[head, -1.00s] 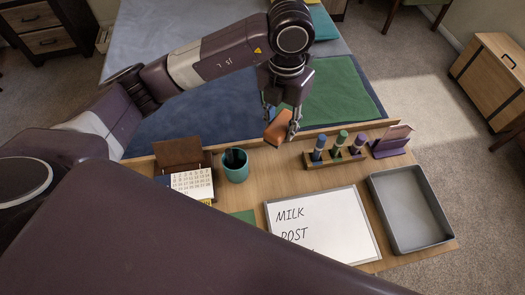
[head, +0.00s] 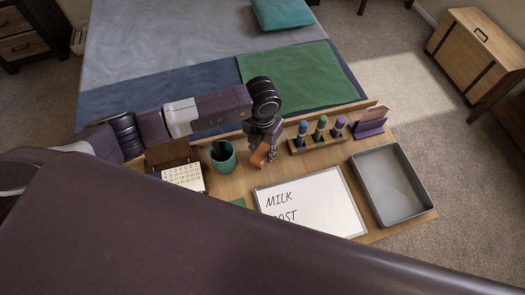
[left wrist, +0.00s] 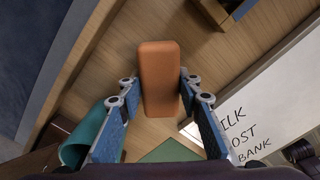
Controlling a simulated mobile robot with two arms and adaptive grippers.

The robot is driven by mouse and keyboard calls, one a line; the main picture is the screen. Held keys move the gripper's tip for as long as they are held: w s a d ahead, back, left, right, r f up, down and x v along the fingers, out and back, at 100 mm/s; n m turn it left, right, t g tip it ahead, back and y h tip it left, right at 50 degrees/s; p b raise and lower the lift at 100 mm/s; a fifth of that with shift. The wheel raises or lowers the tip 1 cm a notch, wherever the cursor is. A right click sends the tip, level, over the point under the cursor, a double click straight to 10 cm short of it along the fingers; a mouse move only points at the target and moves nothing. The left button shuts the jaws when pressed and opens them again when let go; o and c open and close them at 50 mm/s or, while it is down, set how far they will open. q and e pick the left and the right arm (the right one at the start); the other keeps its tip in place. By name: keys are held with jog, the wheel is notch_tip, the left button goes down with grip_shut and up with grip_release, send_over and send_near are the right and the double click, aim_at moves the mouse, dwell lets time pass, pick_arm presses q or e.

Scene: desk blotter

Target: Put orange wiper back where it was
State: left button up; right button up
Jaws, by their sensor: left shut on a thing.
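My left gripper (head: 264,152) is shut on the orange wiper (head: 260,156), over the desk between the teal cup and the marker stand. In the left wrist view the orange wiper (left wrist: 160,75) sticks out lengthwise between the two blue-padded fingers (left wrist: 162,115). I cannot tell whether it touches the desk. The whiteboard (head: 312,205) with handwritten words lies flat just in front of the gripper. A small green patch (head: 238,202) lies left of the whiteboard; it also shows in the left wrist view (left wrist: 172,151). My right gripper is out of view.
The teal cup (head: 223,158) stands close to the left of the gripper. The wooden marker stand (head: 320,144) is to the right. A grey tray (head: 391,186), a purple card holder (head: 370,129) and a calendar (head: 184,178) also stand on the desk. A raised edge (head: 355,109) runs behind.

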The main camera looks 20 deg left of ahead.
pick_arm(q)
jog(key=shift+f, duration=0.7)
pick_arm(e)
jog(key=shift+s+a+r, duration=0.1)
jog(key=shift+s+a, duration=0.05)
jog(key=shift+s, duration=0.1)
pick_arm(q)
jog(key=shift+f, duration=0.25)
jog(key=o, duration=0.8)
jog(key=shift+r, duration=0.1)
jog(key=o, duration=0.3)
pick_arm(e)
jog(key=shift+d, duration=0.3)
pick_arm(q)
jog(key=shift+o, duration=0.2)
